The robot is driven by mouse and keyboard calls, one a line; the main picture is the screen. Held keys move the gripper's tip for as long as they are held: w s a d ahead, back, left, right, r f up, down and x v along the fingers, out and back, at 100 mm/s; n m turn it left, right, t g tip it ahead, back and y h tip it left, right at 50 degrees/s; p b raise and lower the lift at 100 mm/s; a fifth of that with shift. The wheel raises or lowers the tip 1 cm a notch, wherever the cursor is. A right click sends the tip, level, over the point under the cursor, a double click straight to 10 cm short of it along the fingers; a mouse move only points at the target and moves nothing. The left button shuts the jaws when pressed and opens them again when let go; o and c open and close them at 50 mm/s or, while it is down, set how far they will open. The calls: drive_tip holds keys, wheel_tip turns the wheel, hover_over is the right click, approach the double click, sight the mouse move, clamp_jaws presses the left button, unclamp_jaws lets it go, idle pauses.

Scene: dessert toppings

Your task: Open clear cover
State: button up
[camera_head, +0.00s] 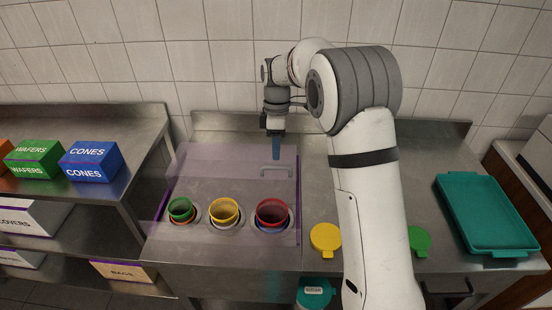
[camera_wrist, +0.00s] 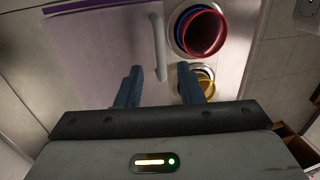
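The clear cover (camera_head: 225,165) is a purple-tinted see-through panel on the steel counter, left of my arm. Its pale bar handle (camera_head: 277,169) is near its right side. The cover (camera_wrist: 100,50) and handle (camera_wrist: 158,45) also show in the wrist view. My gripper (camera_head: 276,156) points down by the handle's far side in the head view. In the wrist view my gripper (camera_wrist: 159,75) has its two blue fingers apart, with the handle's near end in the gap between them. I cannot tell whether the fingers touch the handle. Nothing is held.
Green (camera_head: 181,210), yellow (camera_head: 224,212) and red (camera_head: 271,212) containers sit in counter holes along the panel's front. A yellow lid (camera_head: 326,240) and a green lid (camera_head: 418,241) lie near the front. A teal tray (camera_head: 486,214) is at right. Tiled wall stands behind.

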drive_tip(key=r, duration=0.3)
drive_tip(key=shift+w+r, duration=0.15)
drive_tip(key=shift+w, duration=0.2)
drive_tip(key=s+d+r+m+t, duration=0.1)
drive_tip(key=s+d+r+m, duration=0.3)
drive_tip(key=s+d, duration=0.15)
drive_tip(key=s+d+r+m+t, duration=0.2)
drive_tip(key=s+d+r+m, duration=0.2)
drive_tip(key=s, duration=0.3)
drive_tip(key=s+d+f+m+t, duration=0.1)
drive_tip(key=s+d+m, duration=0.2)
drive_tip(key=s, duration=0.6)
drive_tip(key=s+d+f+m+t, duration=0.1)
drive_tip(key=s+d+f+m, duration=0.1)
drive_tip(key=s+m, duration=0.4)
drive_tip(key=s+d, duration=0.1)
drive_tip(key=s, duration=0.2)
drive_tip(key=shift+d+f+m+t, duration=0.25)
drive_tip(key=shift+d+m+t, duration=0.05)
drive_tip(key=shift+d+m, duration=0.1)
